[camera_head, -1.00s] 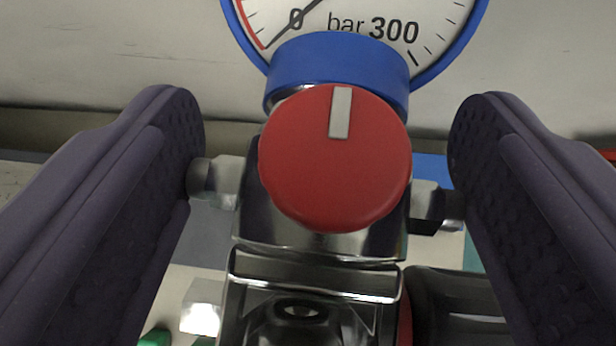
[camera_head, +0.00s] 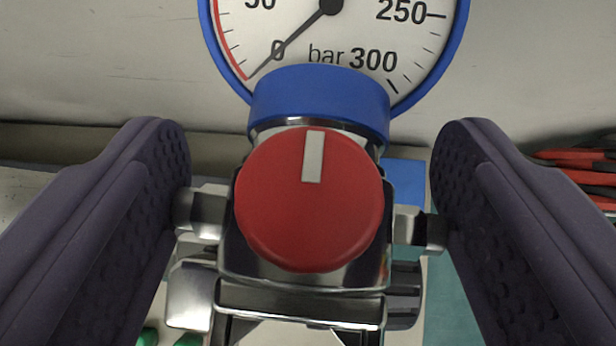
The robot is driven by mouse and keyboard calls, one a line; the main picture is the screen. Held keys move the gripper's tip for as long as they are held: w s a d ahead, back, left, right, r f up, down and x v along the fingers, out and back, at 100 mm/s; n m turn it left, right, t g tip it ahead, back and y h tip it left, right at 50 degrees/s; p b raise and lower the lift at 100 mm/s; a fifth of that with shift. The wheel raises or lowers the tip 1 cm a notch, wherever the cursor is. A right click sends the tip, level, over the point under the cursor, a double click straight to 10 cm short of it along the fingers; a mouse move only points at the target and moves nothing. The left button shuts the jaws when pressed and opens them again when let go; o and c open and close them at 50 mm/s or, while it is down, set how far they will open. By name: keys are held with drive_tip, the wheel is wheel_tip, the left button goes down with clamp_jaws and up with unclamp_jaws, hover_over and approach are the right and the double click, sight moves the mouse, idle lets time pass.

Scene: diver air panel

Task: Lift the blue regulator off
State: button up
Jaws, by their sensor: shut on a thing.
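The blue regulator shows in the head camera view as a metal body with a blue collar (camera_head: 320,98), a blue-rimmed gauge (camera_head: 335,40) and a red knob (camera_head: 309,200) with a pale mark. The gauge needle points near 0, and its top is cut off by the picture edge. My gripper (camera_head: 308,222) has one dark finger on each side of the body. The fingers are shut on the regulator's side stubs, the left (camera_head: 200,214) and the right (camera_head: 420,230). The knob and body hide what lies directly beneath.
A pale wall (camera_head: 100,70) lies behind. Red and black items (camera_head: 585,170) are at the right edge. A teal surface (camera_head: 452,300) shows at lower right, and small green parts (camera_head: 148,337) show at lower left.

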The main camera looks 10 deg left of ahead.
drive_tip(key=s+d+p, duration=0.4)
drive_tip(key=s+d, duration=0.3)
drive_tip(key=d, duration=0.6)
drive_tip(key=shift+s+p, duration=0.2)
drive_tip(key=shift+p, duration=0.15)
